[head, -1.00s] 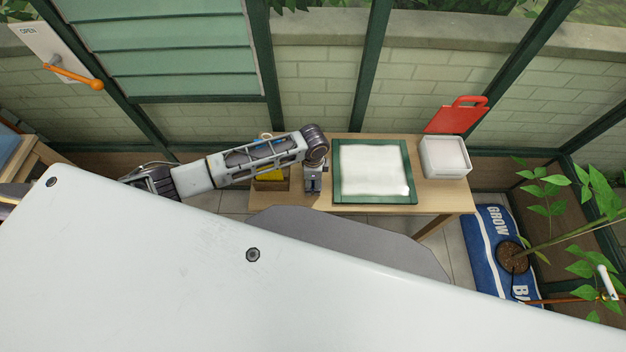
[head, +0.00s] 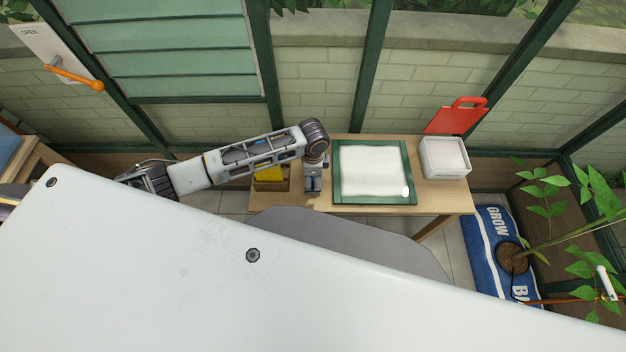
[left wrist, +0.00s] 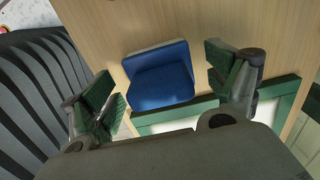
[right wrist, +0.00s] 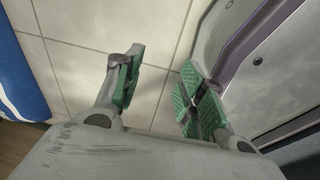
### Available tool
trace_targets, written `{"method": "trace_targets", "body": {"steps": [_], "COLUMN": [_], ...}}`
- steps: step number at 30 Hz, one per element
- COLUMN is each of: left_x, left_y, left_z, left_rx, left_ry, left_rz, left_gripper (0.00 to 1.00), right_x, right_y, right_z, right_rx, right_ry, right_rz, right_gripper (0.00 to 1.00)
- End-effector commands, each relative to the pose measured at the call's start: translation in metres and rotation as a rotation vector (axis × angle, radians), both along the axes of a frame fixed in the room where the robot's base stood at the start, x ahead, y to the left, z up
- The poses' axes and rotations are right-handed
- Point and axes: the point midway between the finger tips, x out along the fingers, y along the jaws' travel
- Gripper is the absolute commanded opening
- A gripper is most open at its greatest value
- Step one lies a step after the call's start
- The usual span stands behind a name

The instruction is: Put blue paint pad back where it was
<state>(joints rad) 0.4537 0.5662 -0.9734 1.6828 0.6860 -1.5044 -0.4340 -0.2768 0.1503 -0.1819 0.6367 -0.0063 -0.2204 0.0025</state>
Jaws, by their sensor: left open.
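The blue paint pad (left wrist: 160,78) lies on the light wooden table, between the spread green fingers of my left gripper (left wrist: 161,72) in the left wrist view. A gap shows on both sides of the pad. In the head view my left gripper (head: 313,190) is over the table, just left of the green frame, with a little blue showing at it. My right gripper (right wrist: 160,75) is open and empty above the floor tiles in the right wrist view; it is out of the head view.
A green-framed board with a white sheet (head: 409,160) lies right of the left gripper. A wooden box with a yellow pad (head: 270,175) stands to its left. A white box with a red lid (head: 456,118) is at the table's right. A blue soil bag (head: 492,235) lies on the floor.

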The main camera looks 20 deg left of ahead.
Motion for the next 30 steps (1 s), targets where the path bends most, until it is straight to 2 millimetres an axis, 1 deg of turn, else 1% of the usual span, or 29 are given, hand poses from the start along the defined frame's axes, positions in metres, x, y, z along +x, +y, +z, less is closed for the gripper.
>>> {"method": "trace_targets", "body": {"steps": [1, 5, 12, 16, 21, 24, 30], "left_x": [0.0, 0.0, 0.001, 0.0, 0.0, 0.0, 0.0], "left_y": [0.0, 0.0, 0.0, -0.001, 0.0, -0.001, -0.001], "left_z": [0.009, 0.028, 0.064, 0.08, 0.092, 0.095, 0.096], "left_rx": [0.0, -0.001, 0.0, -0.001, 0.0, 0.0, 0.0], "left_ry": [-0.002, -0.001, -0.002, 0.0, 0.0, 0.0, 0.0], "left_rz": [-0.001, -0.002, -0.001, -0.001, -0.001, -0.001, -0.001], "left_gripper": [0.88, 0.88, 0.88, 0.88, 0.88, 0.88, 0.88], "right_x": [-0.004, -0.01, -0.008, -0.006, -0.006, -0.007, -0.007], "right_y": [-0.002, -0.005, -0.003, 0.001, 0.011, 0.015, 0.013], "right_z": [0.001, 0.002, 0.006, 0.008, 0.008, 0.008, 0.008], "right_rx": [-0.002, -0.005, -0.003, 0.0, 0.011, 0.016, 0.015], "right_ry": [0.004, 0.01, 0.009, 0.006, 0.006, 0.007, 0.008], "right_rz": [0.0, 0.001, 0.001, 0.001, -0.002, -0.002, -0.002], "right_gripper": [0.4, 0.4, 0.4, 0.4, 0.4, 0.4, 0.4]}}
